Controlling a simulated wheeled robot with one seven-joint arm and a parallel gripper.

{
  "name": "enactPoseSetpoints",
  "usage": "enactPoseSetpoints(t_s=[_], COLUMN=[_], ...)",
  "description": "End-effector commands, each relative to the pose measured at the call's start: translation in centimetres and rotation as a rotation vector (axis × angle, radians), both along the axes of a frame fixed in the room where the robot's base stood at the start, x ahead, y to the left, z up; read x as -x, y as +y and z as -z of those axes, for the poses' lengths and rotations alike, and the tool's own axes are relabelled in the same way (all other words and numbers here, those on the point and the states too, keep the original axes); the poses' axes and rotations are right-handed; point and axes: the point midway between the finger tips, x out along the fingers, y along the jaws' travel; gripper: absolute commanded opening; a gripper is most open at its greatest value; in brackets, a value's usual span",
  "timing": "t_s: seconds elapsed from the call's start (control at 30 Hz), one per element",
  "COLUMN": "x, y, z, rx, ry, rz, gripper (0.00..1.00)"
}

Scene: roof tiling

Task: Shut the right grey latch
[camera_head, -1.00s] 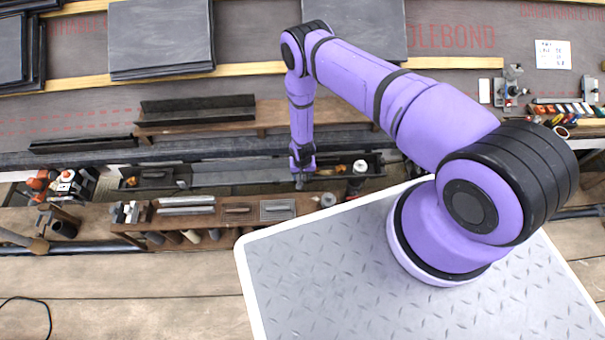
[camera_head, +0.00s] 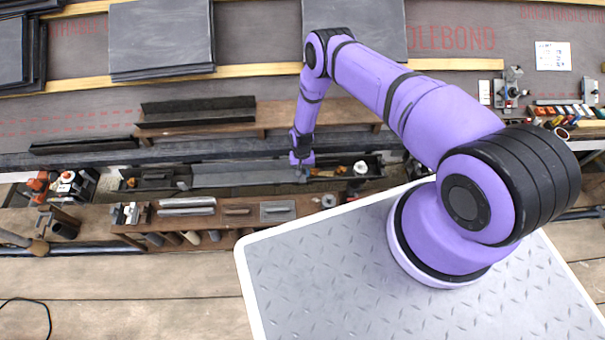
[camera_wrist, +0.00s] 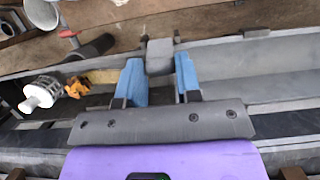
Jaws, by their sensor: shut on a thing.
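The right grey latch (camera_wrist: 160,56) is a small grey block at the near edge of the gutter (camera_wrist: 285,55). In the wrist view it sits between the blue fingertips of my gripper (camera_wrist: 160,72), which is shut on it. In the head view my gripper (camera_head: 302,172) is at the right end of the grey gutter piece (camera_head: 240,174) and hides most of the latch. Another small grey part (camera_head: 183,184) shows at the left end of that piece. I cannot tell whether the held latch is fully down.
A white strainer (camera_wrist: 42,92) and an orange item (camera_wrist: 77,88) lie left of my gripper in the wrist view. The bench (camera_head: 225,235) in front of the gutter holds several grey parts. A brown shelf with dark channel pieces (camera_head: 198,109) stands behind.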

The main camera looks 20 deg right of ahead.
Motion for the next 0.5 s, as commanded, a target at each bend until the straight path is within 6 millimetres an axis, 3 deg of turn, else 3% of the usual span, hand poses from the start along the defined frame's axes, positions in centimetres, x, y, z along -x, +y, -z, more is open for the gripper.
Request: enactPoseSetpoints(t_s=[0.5], x=[-1.28], y=[-0.33], z=[0.55], rx=[-0.057], ry=[0.208], rz=[0.0], gripper=[0.08])
